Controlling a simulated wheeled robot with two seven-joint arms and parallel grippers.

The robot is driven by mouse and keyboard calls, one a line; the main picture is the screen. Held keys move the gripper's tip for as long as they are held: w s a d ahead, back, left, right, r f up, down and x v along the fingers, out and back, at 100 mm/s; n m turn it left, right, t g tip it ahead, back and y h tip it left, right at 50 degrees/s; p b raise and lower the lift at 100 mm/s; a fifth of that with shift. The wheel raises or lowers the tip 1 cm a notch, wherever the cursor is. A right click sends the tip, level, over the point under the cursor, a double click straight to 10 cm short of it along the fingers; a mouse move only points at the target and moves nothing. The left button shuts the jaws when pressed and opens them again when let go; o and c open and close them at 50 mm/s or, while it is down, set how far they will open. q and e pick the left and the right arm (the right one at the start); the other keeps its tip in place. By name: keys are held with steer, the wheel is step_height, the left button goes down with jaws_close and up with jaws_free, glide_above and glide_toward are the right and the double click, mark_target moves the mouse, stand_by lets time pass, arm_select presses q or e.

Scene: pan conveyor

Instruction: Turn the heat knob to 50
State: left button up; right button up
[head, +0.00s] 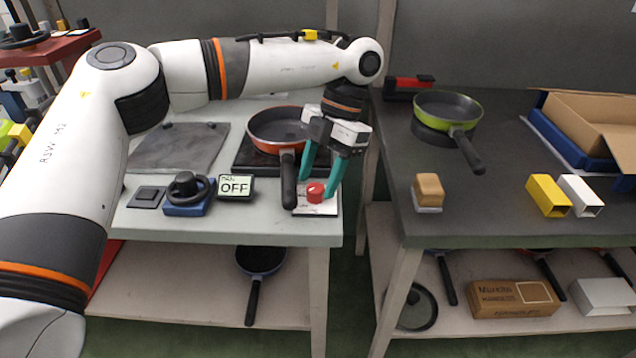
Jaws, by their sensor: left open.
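A red knob (316,193) sits on a small white plate (327,210) at the front right corner of the left table. My left gripper (318,185) is open, with its teal fingers pointing down on either side of the red knob. I cannot tell whether they touch it. A black round knob (187,187) on a blue base stands further left. Beside it, a small display (236,187) reads OFF. No label shows which knob sets the heat. My right gripper is not in view.
An orange pan (275,124) sits on a black hot plate (246,158), its handle reaching forward just left of my left gripper. A grey slab (177,147) lies further left. On the right table are a green pan (447,106), blocks and a cardboard box (590,118).

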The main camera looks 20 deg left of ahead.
arm_select(q)
steer(key=shift+s+a+f, duration=0.1)
steer(key=shift+s+f, duration=0.15)
steer(key=shift+f, duration=0.35)
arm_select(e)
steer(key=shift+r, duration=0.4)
arm_select(q)
steer(key=c, duration=1)
steer(key=shift+o, duration=0.2)
